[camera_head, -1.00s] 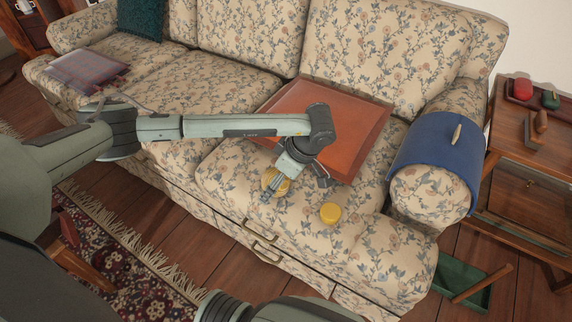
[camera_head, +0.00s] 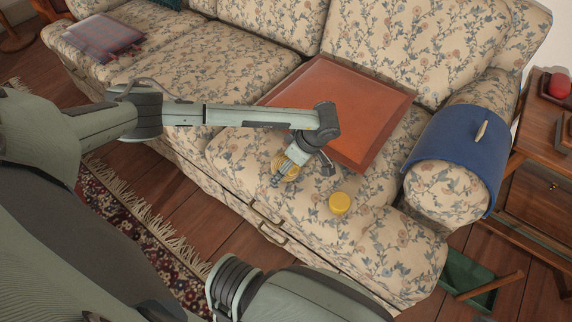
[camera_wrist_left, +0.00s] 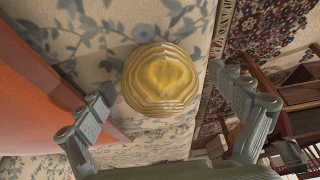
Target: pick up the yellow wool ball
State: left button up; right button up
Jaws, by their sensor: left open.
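The yellow wool ball (camera_head: 290,167) rests on the front of the flowered sofa seat, partly hidden behind my left gripper (camera_head: 303,170) in the head view. In the left wrist view the ball (camera_wrist_left: 160,78) looks round and ridged, with its whole top visible. My left gripper (camera_wrist_left: 165,85) is open, with one finger to the left of the ball and one to the right. I see no clear grip on it. My right gripper is not in view.
A smaller yellow round object (camera_head: 340,203) sits on the seat to the right. An orange-brown tray (camera_head: 370,140) lies behind the gripper. A blue cover (camera_head: 455,150) drapes the armrest (camera_head: 440,192). A green tray (camera_head: 462,275) is on the floor, near a wooden side table (camera_head: 535,160).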

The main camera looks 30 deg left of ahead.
pick_arm(q)
jog(key=shift+c, duration=0.5)
jog(key=c, duration=1.2)
